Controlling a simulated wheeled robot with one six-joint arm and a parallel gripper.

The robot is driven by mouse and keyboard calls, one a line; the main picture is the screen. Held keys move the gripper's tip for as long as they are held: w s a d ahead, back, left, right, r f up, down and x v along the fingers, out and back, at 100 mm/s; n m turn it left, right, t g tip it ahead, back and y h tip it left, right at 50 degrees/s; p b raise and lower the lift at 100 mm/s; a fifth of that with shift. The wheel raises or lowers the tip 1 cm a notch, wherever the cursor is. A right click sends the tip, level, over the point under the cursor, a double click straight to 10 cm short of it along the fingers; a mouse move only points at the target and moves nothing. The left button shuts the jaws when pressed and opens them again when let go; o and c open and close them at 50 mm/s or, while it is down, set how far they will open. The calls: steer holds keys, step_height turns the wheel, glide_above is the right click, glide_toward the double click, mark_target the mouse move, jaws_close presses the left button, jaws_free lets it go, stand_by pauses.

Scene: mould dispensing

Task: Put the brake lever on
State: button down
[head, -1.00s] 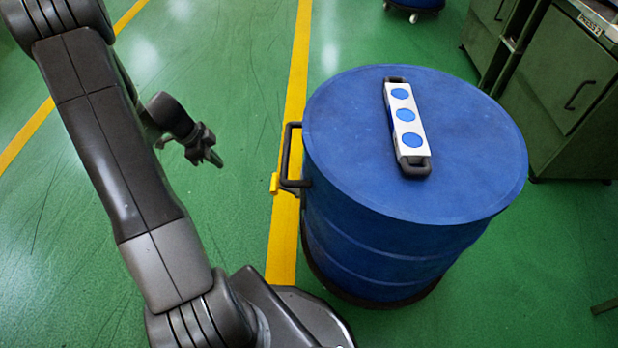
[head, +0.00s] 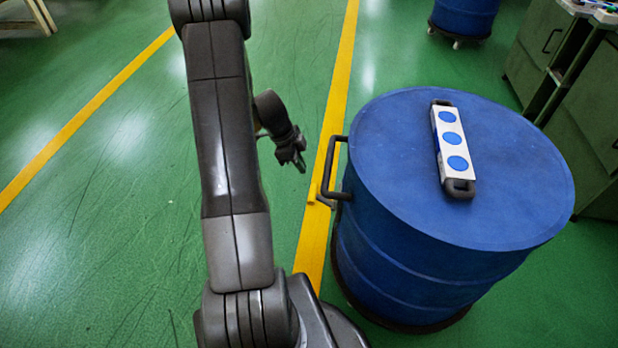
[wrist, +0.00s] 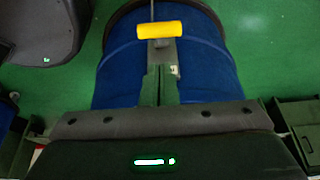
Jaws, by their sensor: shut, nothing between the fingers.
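The brake lever appears to be the small yellow bar (head: 311,194) beside the lower end of the black handle on the drum's left side. In the wrist view the yellow bar (wrist: 160,30) lies crosswise just beyond my fingertips, with a thin grey stem. Whether it is up or down is hard to tell. The blue drum (head: 400,215) stands on a dark round base. My gripper (head: 300,164) is left of the drum, near the handle and above left of the yellow bar. In the wrist view my gripper (wrist: 159,68) has its fingers together and empty.
A black handle (head: 332,168) sticks out from the drum's left side, close to my gripper. A white bar with blue discs (head: 450,140) lies on the lid. Green cabinets (head: 560,90) stand at the right. Another blue drum (head: 465,17) is behind. The floor at left is clear.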

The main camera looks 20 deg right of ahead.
mark_target(314, 192)
steer(key=b+x, duration=0.1)
steer(key=x, duration=0.8)
steer(key=shift+f, duration=0.25)
steer(key=shift+f+b, duration=0.1)
steer(key=shift+b, duration=0.25)
steer(key=shift+w+a+f, duration=0.1)
steer(key=shift+w+f, duration=0.05)
steer(key=shift+a+b, duration=0.15)
steer(key=shift+b, duration=0.2)
